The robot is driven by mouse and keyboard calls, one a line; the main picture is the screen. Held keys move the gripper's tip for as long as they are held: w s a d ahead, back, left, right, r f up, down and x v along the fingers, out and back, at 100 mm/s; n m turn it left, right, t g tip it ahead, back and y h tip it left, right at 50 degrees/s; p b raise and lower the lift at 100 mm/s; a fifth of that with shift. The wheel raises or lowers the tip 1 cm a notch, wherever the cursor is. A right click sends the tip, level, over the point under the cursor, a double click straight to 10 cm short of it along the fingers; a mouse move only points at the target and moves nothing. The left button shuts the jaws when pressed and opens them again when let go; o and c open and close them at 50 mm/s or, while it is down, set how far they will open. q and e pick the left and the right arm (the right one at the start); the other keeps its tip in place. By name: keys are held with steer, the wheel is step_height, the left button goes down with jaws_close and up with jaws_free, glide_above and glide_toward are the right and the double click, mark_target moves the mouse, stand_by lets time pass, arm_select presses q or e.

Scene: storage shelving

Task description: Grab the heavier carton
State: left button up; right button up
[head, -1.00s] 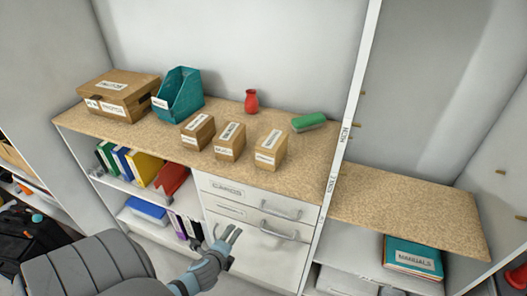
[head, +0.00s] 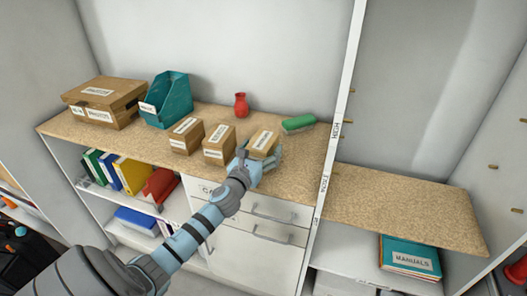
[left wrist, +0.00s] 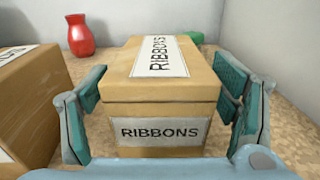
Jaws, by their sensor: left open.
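Three small brown cartons with white labels stand in a row on the speckled counter. The right carton (head: 263,141) reads RIBBONS in the left wrist view (left wrist: 160,90). The middle carton (head: 219,146) and left carton (head: 187,136) have labels too small to read. My left gripper (head: 260,159) is open at the right carton. In the left wrist view its fingers (left wrist: 160,100) stand on both sides of that carton, with visible gaps. The carton rests upright on the counter. Part of the middle carton (left wrist: 32,105) shows at left. My right gripper is out of view.
A large cardboard box (head: 106,99) and a teal file holder (head: 168,101) stand left on the counter. A red vase (head: 241,105) and a green brush-like item (head: 298,123) are behind the cartons. A white upright panel (head: 340,120) bounds the right.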

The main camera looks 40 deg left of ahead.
arm_select(q)
steer(key=shift+w+a, duration=0.1)
steer(key=shift+w, duration=0.5)
steer(key=shift+w+f, duration=0.15)
steer(key=c, duration=1.8)
step_height(320, 180, up, 10)
steer(key=p, duration=0.7)
steer(key=shift+a+f, duration=0.1)
step_height(320, 180, up, 8)
steer(key=p, duration=0.2)
steer(key=shift+p, duration=0.3)
